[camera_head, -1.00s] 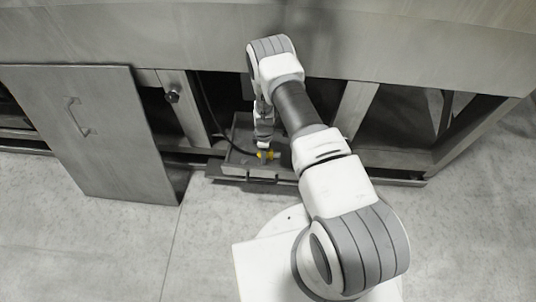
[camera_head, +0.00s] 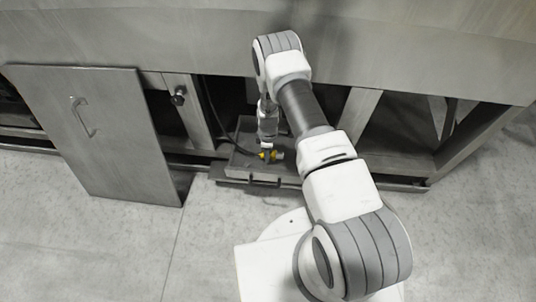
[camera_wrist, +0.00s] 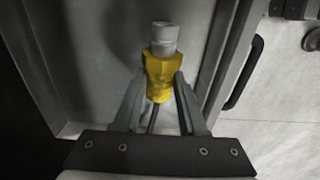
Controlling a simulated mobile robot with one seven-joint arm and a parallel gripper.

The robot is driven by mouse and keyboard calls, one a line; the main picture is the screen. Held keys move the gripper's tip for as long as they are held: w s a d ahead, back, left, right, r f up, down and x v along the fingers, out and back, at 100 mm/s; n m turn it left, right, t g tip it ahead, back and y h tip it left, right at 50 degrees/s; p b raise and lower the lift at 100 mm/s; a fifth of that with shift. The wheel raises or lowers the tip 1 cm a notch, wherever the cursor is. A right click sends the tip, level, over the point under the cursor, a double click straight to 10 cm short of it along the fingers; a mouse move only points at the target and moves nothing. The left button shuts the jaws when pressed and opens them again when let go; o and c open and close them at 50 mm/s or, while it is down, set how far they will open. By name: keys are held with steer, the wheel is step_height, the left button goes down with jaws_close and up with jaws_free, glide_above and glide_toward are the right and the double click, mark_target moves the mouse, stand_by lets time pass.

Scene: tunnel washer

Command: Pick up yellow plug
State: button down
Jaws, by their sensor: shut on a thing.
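The yellow plug (camera_wrist: 158,72) is between the two fingers of my gripper (camera_wrist: 158,90) in the wrist view. Its pale grey cylindrical end (camera_wrist: 164,38) points away from the gripper, and a thin dark cable or rod shows behind it between the fingers. My gripper is shut on the plug's yellow body. In the head view, the small yellow plug (camera_head: 272,155) shows at the tip of my gripper (camera_head: 268,154), over the metal tray. I cannot tell whether the plug touches the tray floor.
A shallow metal tray (camera_head: 235,165) with a dark handle (camera_wrist: 243,73) sits at the machine's lower opening. A metal panel with a handle (camera_head: 100,135) leans on the left. A dark cable (camera_head: 212,110) hangs left of my arm.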

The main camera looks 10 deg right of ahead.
steer(key=shift+d+r+p, duration=0.2)
steer(key=shift+r+p, duration=0.15)
steer(key=shift+r, duration=0.9)
steer(key=s+d+r+p, duration=0.2)
steer(key=s+d+r, duration=0.3)
steer(key=d, duration=0.5)
steer(key=shift+s+r+p, duration=0.25)
steer(key=shift+r+p, duration=0.15)
steer(key=shift+r, duration=0.15)
